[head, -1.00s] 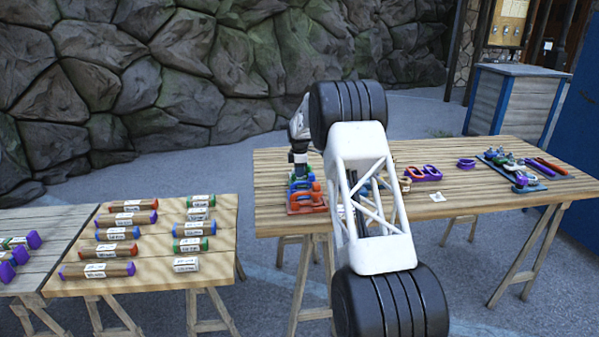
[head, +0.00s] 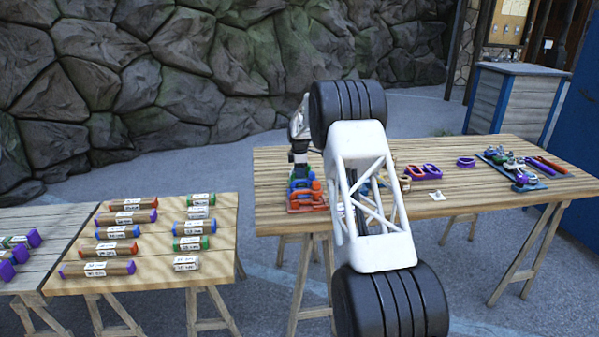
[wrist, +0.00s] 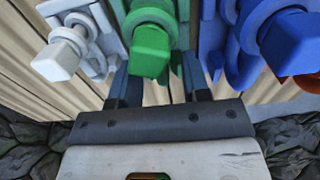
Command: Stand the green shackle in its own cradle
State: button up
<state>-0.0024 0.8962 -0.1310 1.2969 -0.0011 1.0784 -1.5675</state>
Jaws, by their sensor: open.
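The green shackle (wrist: 152,50) is in the middle of the wrist view, its blocky pin end toward the camera. A white shackle (wrist: 70,45) is to its left and a blue shackle (wrist: 270,40) to its right. My gripper (wrist: 158,85) is open, with its two dark fingers spread at the green shackle; the fingertips are partly hidden behind it, so contact cannot be told. In the head view my gripper (head: 299,172) is low over the shackle group at the left of the far table. I cannot pick out the green shackle's own cradle.
The far table (head: 280,222) carries an orange shackle (head: 304,196) near my gripper, and purple and orange shackles (head: 422,171) toward its middle. A blue tray (head: 535,184) with several parts is at the right. My white arm hides part of the table.

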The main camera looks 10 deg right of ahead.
jog(key=shift+r, duration=0.15)
jog(key=shift+r, duration=3.8)
